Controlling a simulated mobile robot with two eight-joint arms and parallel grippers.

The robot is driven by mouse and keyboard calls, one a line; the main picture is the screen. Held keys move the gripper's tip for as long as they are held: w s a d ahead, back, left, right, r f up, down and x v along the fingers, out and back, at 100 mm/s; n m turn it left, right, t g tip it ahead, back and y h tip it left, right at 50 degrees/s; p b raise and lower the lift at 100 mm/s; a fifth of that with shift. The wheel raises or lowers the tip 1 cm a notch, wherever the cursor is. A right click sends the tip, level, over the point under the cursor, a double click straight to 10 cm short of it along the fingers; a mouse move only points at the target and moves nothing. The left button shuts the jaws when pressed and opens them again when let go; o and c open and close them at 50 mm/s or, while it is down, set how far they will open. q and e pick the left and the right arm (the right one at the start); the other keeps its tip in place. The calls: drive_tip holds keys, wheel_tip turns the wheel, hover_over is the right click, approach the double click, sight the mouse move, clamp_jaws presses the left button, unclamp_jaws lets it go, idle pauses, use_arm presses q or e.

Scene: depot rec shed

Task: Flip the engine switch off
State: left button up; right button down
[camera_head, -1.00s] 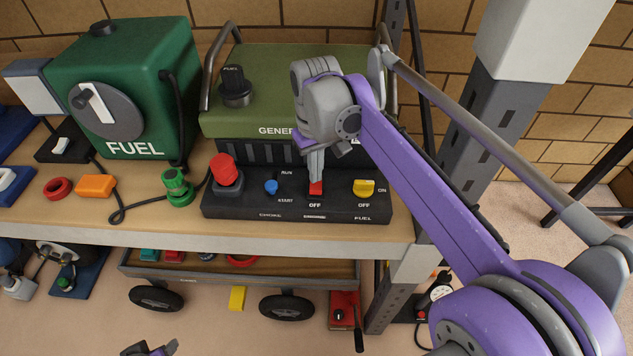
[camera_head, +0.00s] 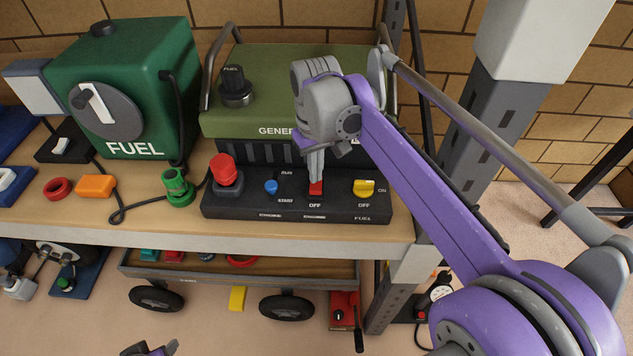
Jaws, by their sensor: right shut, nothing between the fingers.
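The green generator (camera_head: 300,62) stands on the bench with a black control panel (camera_head: 240,207) along its front. The red engine switch (camera_head: 316,189) sits in the middle of that panel, above an OFF label. My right gripper (camera_head: 316,180) is shut and empty, pointing down with its fingertips at the upper part of the red switch. Whether they touch it I cannot tell, and the fingers hide part of it. A small piece of my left gripper (camera_head: 150,349) shows at the bottom edge, well below the bench; its fingers are not clear.
On the panel, a red knob (camera_head: 224,170), a blue choke lever (camera_head: 271,187) and a yellow fuel switch (camera_head: 364,188) flank the red switch. A green fuel tank (camera_head: 130,75) stands left. A post (camera_head: 480,130) rises on the right. A wheeled cart (camera_head: 230,275) is below.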

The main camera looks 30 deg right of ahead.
sight(315, 190)
use_arm(q)
drive_tip(key=shift+s+f+b, duration=0.25)
drive_tip(key=shift+f+b, duration=0.4)
drive_tip(key=shift+f, duration=0.2)
use_arm(e)
drive_tip(key=shift+f, duration=1.25)
use_arm(q)
wheel_tip(315, 190, up, 6)
drive_tip(key=w+p, duration=0.2)
drive_tip(key=p, duration=0.2)
drive_tip(key=shift+w+f, duration=0.15)
drive_tip(key=shift+f, duration=0.05)
use_arm(e)
wheel_tip(315, 190, up, 7)
idle(0.4)
drive_tip(key=shift+s, duration=0.1)
drive_tip(key=shift+s+a+f, duration=0.25)
drive_tip(key=shift+f, duration=0.05)
drive_tip(key=s+a+f+t, duration=0.3)
drive_tip(key=s+f, duration=0.3)
drive_tip(key=s+a+f+t, duration=0.2)
drive_tip(key=s+a+f, duration=0.1)
drive_tip(key=s+f, duration=0.3)
drive_tip(key=shift+s+a+f+t, duration=0.15)
drive_tip(key=shift+s+f+t, duration=0.25)
drive_tip(key=shift+f, duration=0.2)
